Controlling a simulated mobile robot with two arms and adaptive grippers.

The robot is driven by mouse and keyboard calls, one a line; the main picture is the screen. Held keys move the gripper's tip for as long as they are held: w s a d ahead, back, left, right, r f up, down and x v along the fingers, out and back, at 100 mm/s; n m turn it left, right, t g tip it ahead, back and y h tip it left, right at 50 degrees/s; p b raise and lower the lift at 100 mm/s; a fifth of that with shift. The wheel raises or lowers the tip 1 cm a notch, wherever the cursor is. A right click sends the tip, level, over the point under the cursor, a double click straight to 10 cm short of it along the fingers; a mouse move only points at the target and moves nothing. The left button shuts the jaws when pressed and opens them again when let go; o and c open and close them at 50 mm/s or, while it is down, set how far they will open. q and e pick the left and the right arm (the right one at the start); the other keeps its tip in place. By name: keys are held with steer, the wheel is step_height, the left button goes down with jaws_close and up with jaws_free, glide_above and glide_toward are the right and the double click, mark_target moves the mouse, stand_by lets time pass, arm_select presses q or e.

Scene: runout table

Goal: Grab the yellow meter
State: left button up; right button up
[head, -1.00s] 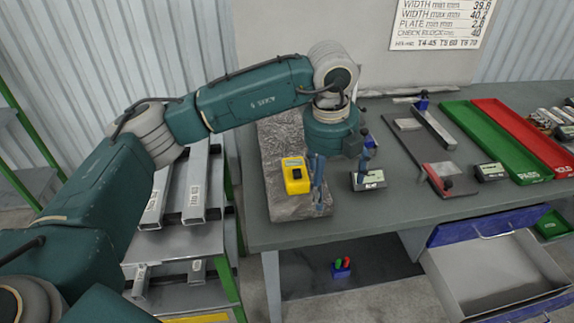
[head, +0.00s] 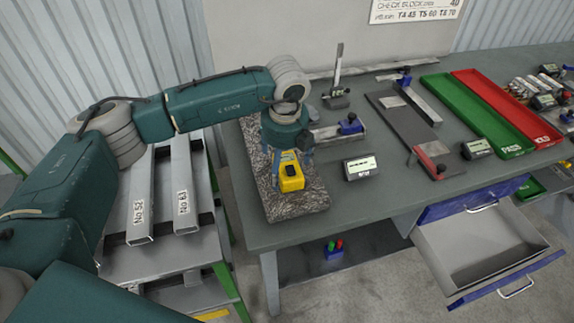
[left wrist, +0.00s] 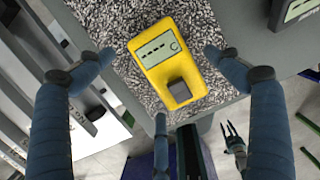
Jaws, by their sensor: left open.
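The yellow meter (head: 291,177) lies on a speckled grey granite plate (head: 290,205) at the left end of the bench. It has a grey-green display and a dark block on its face. In the left wrist view the meter (left wrist: 165,62) sits between the spread fingers of my left gripper (left wrist: 155,60). In the head view my left gripper (head: 291,160) points down just over the meter, its fingers partly hidden by the arm. The fingers are open, and I see a gap between them and the meter.
A small display unit (head: 360,168) stands right of the plate. A blue-ended gauge (head: 350,125) is behind it. Green (head: 470,110) and red (head: 510,105) trays lie to the right. An open drawer (head: 480,245) juts out below. Metal bars (head: 185,190) lie on a rack at the left.

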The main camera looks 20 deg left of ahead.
arm_select(q)
steer(key=shift+w+f, duration=0.1)
steer(key=shift+f, duration=1)
steer(key=shift+w+f, duration=0.1)
steer(key=c, duration=1.4)
steer(key=shift+c, duration=0.2)
arm_select(e)
steer(key=shift+w+d+r, duration=0.1)
steer(key=shift+w+r, duration=0.35)
steer(key=shift+r, duration=0.2)
